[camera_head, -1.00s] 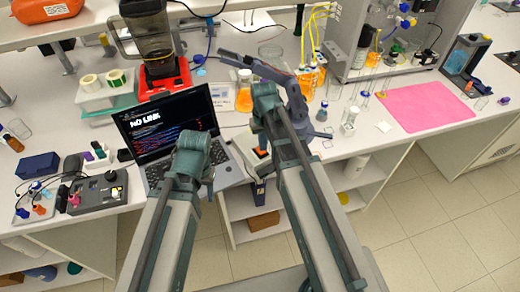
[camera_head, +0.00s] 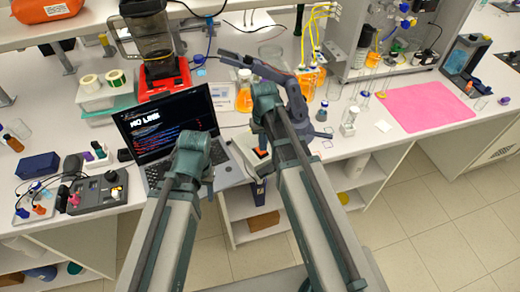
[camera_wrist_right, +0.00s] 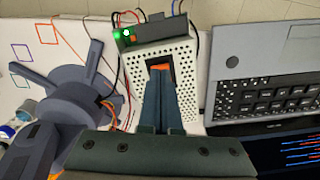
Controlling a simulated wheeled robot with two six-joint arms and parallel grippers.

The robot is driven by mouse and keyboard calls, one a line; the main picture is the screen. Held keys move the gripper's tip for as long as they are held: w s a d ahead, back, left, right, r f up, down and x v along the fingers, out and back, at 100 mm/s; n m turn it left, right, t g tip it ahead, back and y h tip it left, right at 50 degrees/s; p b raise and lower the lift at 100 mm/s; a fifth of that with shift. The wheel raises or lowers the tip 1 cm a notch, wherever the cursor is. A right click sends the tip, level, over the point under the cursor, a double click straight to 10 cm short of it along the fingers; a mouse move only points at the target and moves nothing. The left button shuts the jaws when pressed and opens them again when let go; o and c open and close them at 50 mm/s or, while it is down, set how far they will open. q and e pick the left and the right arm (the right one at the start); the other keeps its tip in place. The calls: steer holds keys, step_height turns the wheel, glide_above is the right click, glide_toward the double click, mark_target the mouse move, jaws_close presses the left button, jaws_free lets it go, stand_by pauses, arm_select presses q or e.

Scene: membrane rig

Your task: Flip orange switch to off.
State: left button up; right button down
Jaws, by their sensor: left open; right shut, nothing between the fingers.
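The orange switch (camera_wrist_right: 160,67) sits in a dark recess on a white perforated box (camera_wrist_right: 190,65) in the right wrist view. My right gripper (camera_wrist_right: 158,78) is shut and empty, its fingertips right at the near edge of the switch. I cannot tell whether they touch it. The fingers hide part of the switch, so its position is unclear. A green light (camera_wrist_right: 126,32) glows at the box's end. In the head view the box (camera_head: 246,146) is partly hidden by my right arm. My left arm is folded in front of the laptop; its gripper does not show.
An open laptop (camera_head: 165,125) reading "NO LINK" stands left of the box. A blue-grey jointed apparatus (camera_wrist_right: 70,125) stands close on the box's other side. Wires run from the box's end. Flasks with orange liquid (camera_head: 244,98) stand behind. A pink mat (camera_head: 428,107) lies right.

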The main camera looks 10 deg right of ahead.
mark_target(263, 153)
steer(key=shift+f+b, duration=0.95)
stand_by(0.4)
steer(key=shift+r, duration=0.15)
step_height(263, 153, up, 7)
steer(key=p, duration=0.7)
steer(key=s+a+f+n+b, duration=0.1)
steer(key=s+a+f+b, duration=0.2)
steer(key=s+a, duration=0.2)
steer(key=s+a+f+n+h+b, duration=0.1)
steer(key=s+a+f+n+b, duration=0.1)
steer(key=s+a, duration=0.3)
steer(key=s+f+b, duration=0.1)
steer(key=s, duration=0.3)
steer(key=shift+s+a+f, duration=0.15)
steer(key=shift+a+f, duration=0.05)
steer(key=shift+a, duration=0.05)
steer(key=shift+a, duration=0.1)
